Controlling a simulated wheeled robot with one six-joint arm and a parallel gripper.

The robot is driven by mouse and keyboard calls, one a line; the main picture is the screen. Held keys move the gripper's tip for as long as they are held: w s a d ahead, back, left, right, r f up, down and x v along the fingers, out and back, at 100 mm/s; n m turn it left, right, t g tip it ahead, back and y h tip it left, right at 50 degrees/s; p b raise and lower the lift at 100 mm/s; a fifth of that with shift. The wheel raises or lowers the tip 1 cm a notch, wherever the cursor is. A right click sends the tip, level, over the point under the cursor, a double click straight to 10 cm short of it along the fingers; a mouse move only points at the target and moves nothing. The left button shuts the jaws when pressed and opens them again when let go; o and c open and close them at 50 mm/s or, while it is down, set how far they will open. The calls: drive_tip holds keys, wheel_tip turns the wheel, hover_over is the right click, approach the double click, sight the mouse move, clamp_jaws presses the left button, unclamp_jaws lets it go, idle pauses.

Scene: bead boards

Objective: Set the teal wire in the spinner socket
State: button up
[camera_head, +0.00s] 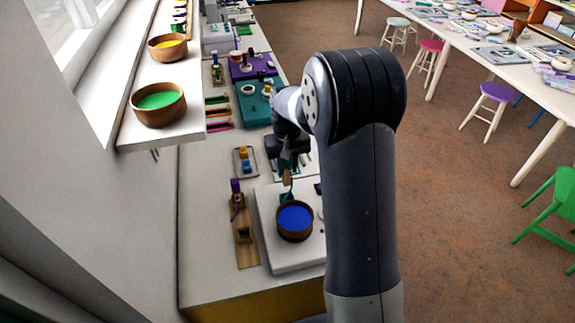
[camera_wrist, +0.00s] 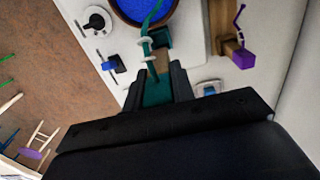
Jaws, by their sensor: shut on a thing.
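My gripper (camera_head: 288,165) is over the white spinner base (camera_head: 270,250), behind its wooden bowl of blue beads (camera_head: 295,220). In the wrist view my gripper (camera_wrist: 157,82) is shut on the teal handle of the teal wire (camera_wrist: 146,40). The thin wire points away from the jaws, with pale rings or beads around it, and its curved end overlaps the blue-filled bowl (camera_wrist: 143,10). A small dark teal block (camera_wrist: 161,38), perhaps the spinner socket, sits beside the bowl close to the wire. I cannot tell whether they touch.
A wooden stand with a purple-handled wire (camera_head: 242,235) lies left of the base. A grey tray with yellow and blue pieces (camera_head: 244,161) is behind it. A round white knob (camera_wrist: 96,22) is on the base. Purple and teal boards stand farther back.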

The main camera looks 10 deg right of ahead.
sight(288, 185)
drive_tip(key=shift+f+b, duration=1.95)
drive_tip(key=shift+f, duration=0.9)
drive_tip(key=shift+f, duration=0.15)
drive_tip(key=shift+f+b, duration=0.55)
drive_tip(key=shift+f, duration=0.1)
drive_tip(key=shift+f+b, duration=0.75)
drive_tip(key=shift+f, duration=0.3)
drive_tip(key=o, duration=1.1)
drive_tip(key=shift+c, duration=0.2)
drive_tip(key=shift+r+p, duration=2.5)
drive_tip(key=shift+r, duration=1.05)
